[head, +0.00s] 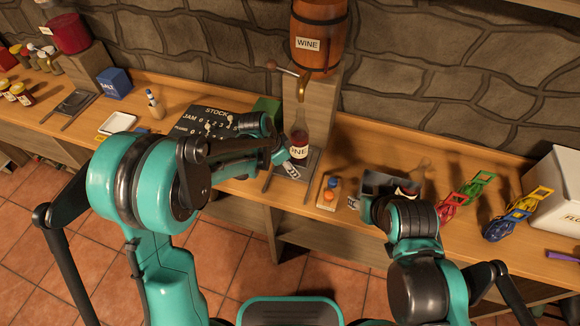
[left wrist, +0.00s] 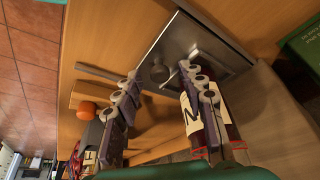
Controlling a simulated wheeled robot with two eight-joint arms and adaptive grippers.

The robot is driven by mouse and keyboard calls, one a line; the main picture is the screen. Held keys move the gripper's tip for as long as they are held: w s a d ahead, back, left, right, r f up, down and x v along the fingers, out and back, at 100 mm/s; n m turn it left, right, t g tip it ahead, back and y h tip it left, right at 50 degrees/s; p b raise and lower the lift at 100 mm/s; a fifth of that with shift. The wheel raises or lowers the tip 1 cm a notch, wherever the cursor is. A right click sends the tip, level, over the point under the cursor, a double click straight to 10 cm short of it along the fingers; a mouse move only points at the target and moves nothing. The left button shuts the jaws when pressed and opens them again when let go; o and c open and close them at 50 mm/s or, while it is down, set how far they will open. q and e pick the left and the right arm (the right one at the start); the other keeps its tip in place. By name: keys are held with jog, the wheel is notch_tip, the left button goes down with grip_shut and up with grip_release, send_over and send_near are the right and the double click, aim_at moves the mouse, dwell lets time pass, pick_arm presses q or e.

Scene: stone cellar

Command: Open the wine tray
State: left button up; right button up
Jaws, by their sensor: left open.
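The wine tray is a dark metal plate (head: 312,160) let into the counter below the wine barrel (head: 318,45). It shows in the left wrist view as a shiny plate (left wrist: 210,38) with a rounded knob-like shape on it or reflected in it. A dark wine bottle (head: 299,143) stands upright at the tray. My left gripper (head: 290,168) is open at the tray's front, close to the bottle. In the left wrist view its two fingers (left wrist: 160,88) are spread, one overlapping the bottle (left wrist: 232,133). My right gripper (head: 388,188) is low over the counter, its fingers mostly hidden.
A small block with orange and blue knobs (head: 330,188) sits right of the tray. Red, green, blue and yellow clips (head: 515,215) and a white flour box (head: 556,190) are farther right. The stock board (head: 205,122) lies left. A tap (head: 300,85) hangs above the bottle.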

pick_arm(q)
grip_shut()
jog(key=s+a, duration=0.1)
jog(key=s, duration=0.2)
jog(key=s+a, duration=0.1)
jog(key=s, duration=0.3)
jog(key=s+a, duration=0.1)
jog(key=s, duration=0.2)
jog(key=shift+s+a, duration=0.25)
jog(key=shift+s, duration=0.05)
grip_release()
jog(key=v, duration=1.2)
